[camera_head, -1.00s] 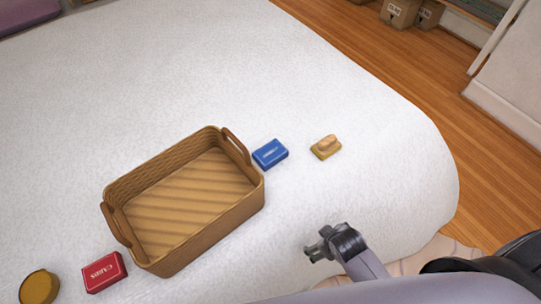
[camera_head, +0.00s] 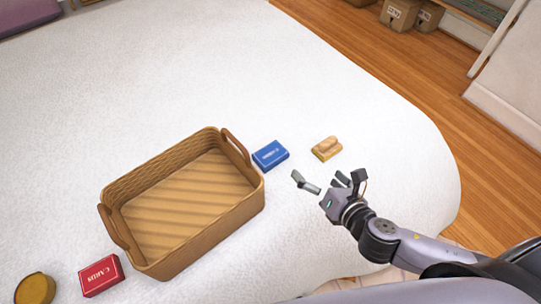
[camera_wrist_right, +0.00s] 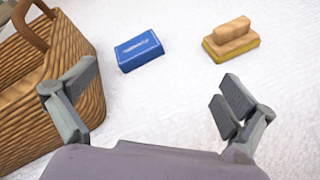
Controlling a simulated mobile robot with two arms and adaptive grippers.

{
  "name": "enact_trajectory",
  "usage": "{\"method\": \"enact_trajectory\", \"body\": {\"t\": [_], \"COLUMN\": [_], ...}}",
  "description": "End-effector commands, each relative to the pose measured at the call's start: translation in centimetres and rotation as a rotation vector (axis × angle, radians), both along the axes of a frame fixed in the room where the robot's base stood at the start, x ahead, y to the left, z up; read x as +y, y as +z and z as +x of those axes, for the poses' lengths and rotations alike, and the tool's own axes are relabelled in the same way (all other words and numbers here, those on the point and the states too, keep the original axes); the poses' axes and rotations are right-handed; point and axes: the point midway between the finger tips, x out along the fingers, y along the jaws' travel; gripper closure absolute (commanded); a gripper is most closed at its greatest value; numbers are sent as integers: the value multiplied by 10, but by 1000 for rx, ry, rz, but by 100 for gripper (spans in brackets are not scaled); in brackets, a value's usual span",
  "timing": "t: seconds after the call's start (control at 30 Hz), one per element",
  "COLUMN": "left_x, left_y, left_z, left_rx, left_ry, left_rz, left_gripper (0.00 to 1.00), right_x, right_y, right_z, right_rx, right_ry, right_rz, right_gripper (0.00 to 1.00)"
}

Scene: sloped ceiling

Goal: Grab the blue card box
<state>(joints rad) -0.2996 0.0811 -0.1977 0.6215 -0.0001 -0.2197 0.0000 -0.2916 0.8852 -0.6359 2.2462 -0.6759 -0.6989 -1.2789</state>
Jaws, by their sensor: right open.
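The blue card box (camera_head: 270,155) lies flat on the white bed, just right of the wicker basket's right end. In the right wrist view the blue box (camera_wrist_right: 139,51) is ahead of the fingers, between them and a little left of the middle. My right gripper (camera_head: 328,182) is open and empty, to the lower right of the blue box and apart from it. In the right wrist view its two fingers (camera_wrist_right: 155,95) are spread wide. My left gripper is not in view.
The empty wicker basket (camera_head: 250,203) stands left of the blue box, close to my right gripper's left finger in the wrist view. A wooden-handled brush (camera_head: 327,149) lies right of the box. A red card box (camera_head: 101,275) and a round yellowish item (camera_head: 36,288) lie at lower left.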

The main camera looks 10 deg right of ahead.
Motion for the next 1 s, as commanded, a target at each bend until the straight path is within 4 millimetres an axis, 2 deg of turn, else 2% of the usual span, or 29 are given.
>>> {"method": "enact_trajectory", "body": {"t": [0.03,0.13,0.27,0.37,0.8,1.0], "left_x": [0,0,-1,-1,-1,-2], "left_y": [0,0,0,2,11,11], "left_z": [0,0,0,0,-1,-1], "left_rx": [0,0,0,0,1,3], "left_ry": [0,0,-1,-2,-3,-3], "left_rz": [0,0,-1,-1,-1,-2], "left_gripper": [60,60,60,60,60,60], "right_x": [1,6,9,13,49,58], "right_y": [-2,-5,-9,-12,-44,-54], "right_z": [-2,-10,-16,-11,62,81], "right_rx": [-44,-116,-165,-179,-180,-177], "right_ry": [114,293,414,440,436,436], "right_rz": [-131,-326,-457,-485,-482,-481], "right_gripper": [0,0,0,0,0,0]}}
